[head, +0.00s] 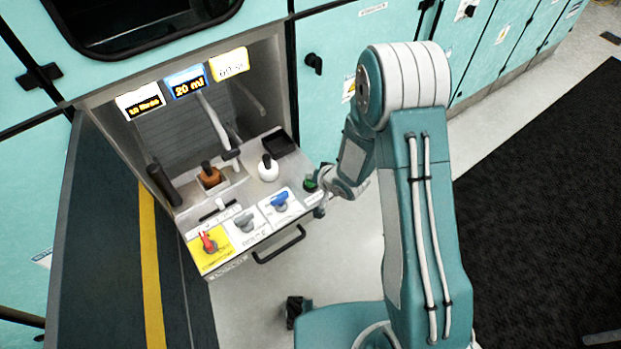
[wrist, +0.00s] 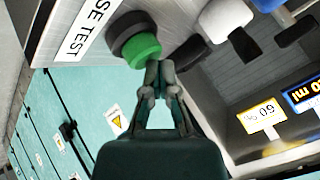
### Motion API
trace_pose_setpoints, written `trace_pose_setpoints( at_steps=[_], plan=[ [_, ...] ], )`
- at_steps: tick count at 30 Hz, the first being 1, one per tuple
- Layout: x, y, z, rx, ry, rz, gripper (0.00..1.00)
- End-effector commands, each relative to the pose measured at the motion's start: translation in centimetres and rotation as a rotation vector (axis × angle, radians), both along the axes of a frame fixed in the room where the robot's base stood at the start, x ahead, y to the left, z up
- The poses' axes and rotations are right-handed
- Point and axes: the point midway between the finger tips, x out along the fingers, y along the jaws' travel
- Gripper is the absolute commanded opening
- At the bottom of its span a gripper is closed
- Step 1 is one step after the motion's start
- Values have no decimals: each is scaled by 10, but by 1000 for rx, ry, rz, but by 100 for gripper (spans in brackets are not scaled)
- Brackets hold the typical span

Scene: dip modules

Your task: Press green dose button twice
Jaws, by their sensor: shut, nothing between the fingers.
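The green dose button (wrist: 141,50) sits in a dark round collar on the panel in the wrist view, beside a label reading "SE TEST". In the head view the button (head: 310,184) is a small green spot at the panel's right end. My gripper (wrist: 160,68) is shut and empty, its fingertips at the lower right edge of the button; I cannot tell whether they touch it. In the head view my gripper (head: 322,198) is beside the button and partly hidden by my wrist.
The panel also has a red switch (head: 208,242), a grey knob (head: 244,222) and a blue knob (head: 279,201). A display (head: 188,83) reads "20 ml". An open door (head: 110,235) stands at left.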

Motion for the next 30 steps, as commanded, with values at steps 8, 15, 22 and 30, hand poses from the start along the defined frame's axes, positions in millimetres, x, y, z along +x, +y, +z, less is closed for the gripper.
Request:
trace_pose_setpoints(
  at_steps=[8,15,22,30],
  plan=[
    [0,0,14,-1,0,0,0],
    [0,0,15,-1,0,-1,0],
    [0,0,27,-1,-3,2,0],
    [0,0,50,0,-3,1,0]
  ],
)
